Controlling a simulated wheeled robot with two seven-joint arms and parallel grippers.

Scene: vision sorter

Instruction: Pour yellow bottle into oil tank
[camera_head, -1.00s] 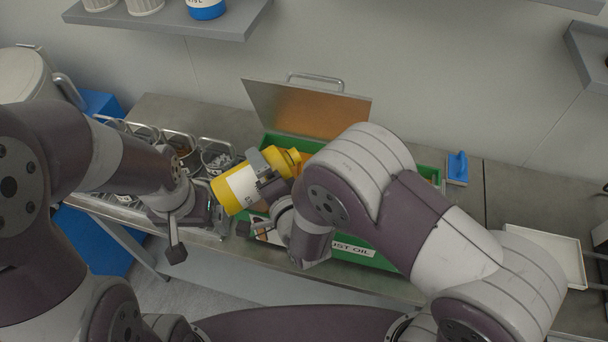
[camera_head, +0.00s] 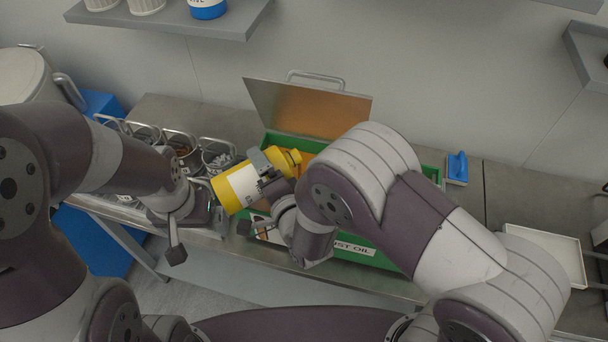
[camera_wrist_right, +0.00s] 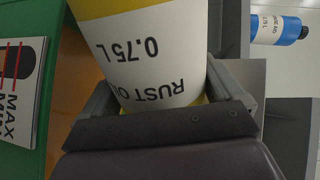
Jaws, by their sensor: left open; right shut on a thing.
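The yellow bottle (camera_head: 238,187) with a white label is tilted, its neck (camera_head: 288,158) pointing right over the left part of the green oil tank (camera_head: 380,259). The wrist view shows the bottle (camera_wrist_right: 150,55) with "0.75L" and "RUST OIL" upside down. My right gripper (camera_head: 268,173) is shut around the bottle; its jaws also show in the wrist view (camera_wrist_right: 158,108). The tank's lid (camera_head: 310,108) stands open; orange shows inside. My right arm hides much of the tank. No stream of oil is visible. My left gripper (camera_head: 190,232) is open and empty, left of the tank.
Metal baskets of small parts (camera_head: 180,150) stand left of the tank. A shelf (camera_head: 170,19) with containers hangs above left.

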